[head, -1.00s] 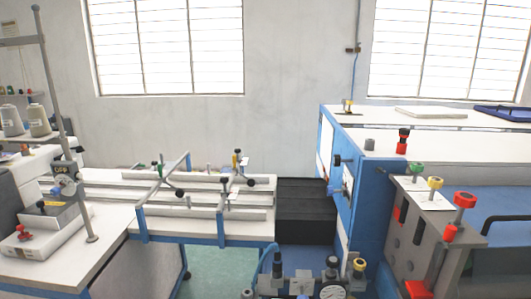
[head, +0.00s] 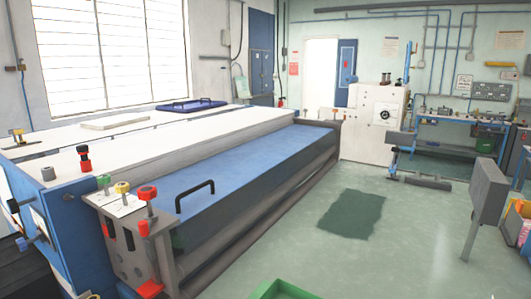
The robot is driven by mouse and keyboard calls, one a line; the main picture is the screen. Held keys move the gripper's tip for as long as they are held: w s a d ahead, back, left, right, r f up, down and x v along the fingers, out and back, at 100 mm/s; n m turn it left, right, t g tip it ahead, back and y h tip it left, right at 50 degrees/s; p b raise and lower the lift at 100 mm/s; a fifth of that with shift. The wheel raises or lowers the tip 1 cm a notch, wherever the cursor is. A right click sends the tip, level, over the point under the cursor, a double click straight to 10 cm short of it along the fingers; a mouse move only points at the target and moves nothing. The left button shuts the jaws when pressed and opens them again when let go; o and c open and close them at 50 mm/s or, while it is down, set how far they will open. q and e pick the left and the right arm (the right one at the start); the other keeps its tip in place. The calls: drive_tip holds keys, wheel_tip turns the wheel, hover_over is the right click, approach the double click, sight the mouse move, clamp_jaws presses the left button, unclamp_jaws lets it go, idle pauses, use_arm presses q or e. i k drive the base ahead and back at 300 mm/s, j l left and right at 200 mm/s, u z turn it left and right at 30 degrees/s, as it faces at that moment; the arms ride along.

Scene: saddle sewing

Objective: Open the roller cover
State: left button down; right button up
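A long machine with a white top (head: 175,150) and blue end stands at the left of the head view. A long blue panel, which looks like the roller cover (head: 250,165), lies down along its front side. A black bar handle (head: 195,194) stands up from the panel near its near end. Neither of my grippers is in view.
A grey control block with a red knob (head: 147,193) and a yellow knob (head: 122,187) stands at the machine's near end. A green bin (head: 283,290) is at the bottom edge. A grey box on a post (head: 488,192) stands at right. The floor between is largely clear.

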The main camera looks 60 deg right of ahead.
sight(184, 194)
drive_tip(key=z, duration=1.8)
drive_tip(key=k+j, duration=0.1)
